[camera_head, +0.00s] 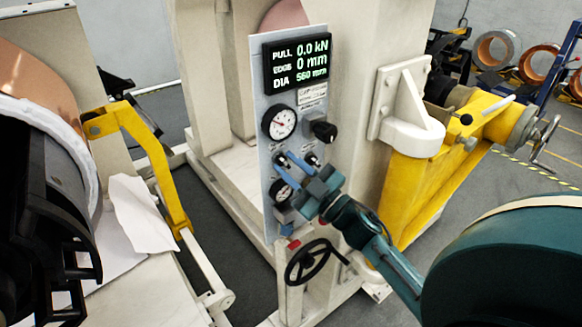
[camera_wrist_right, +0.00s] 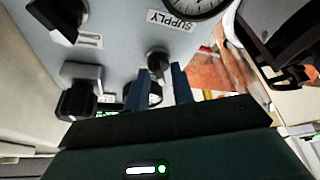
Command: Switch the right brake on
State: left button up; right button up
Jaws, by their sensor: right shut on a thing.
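The grey control panel (camera_head: 255,70) stands upright on the machine frame, with a lit display, gauges and knobs. My right gripper (camera_head: 292,172) reaches up to its middle from the lower right. In the right wrist view, its two blue fingers (camera_wrist_right: 162,84) are on either side of a small dark brake switch (camera_wrist_right: 157,58) and shut on it. The gripper partly hides this switch in the head view, so its setting cannot be read. Another small switch (camera_head: 312,159) shows just right of the fingers. My left gripper is not in view.
A pressure gauge (camera_head: 280,122) and a black knob (camera_head: 323,131) sit above the gripper. A black handwheel (camera_head: 313,262) stands below it. A yellow arm (camera_head: 150,150) and a copper roll (camera_head: 35,85) are at left. A white bracket (camera_head: 405,110) juts out at right.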

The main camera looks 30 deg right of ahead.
jog(key=o, duration=0.6)
jog(key=b+v, duration=0.3)
jog(key=v, duration=1)
jog(key=shift+f, duration=0.1)
jog(key=s+a+f+m+g+h, duration=0.1)
jog(key=s+a+f+m+g, duration=0.1)
jog(key=a+f, duration=0.4)
jog(key=s+a+f+m+g+h+p, duration=0.1)
jog(key=s+a+f+m+g, duration=0.1)
jog(key=a+f, duration=0.5)
jog(key=s+a+f+m+g+h+p, duration=0.1)
jog(key=s+a+f+m+g, duration=0.1)
jog(key=a+f+g, duration=0.4)
jog(key=shift+s+a+f+m, duration=0.4)
jog(key=shift+s+a+f, duration=0.1)
jog(key=shift+s+f, duration=0.35)
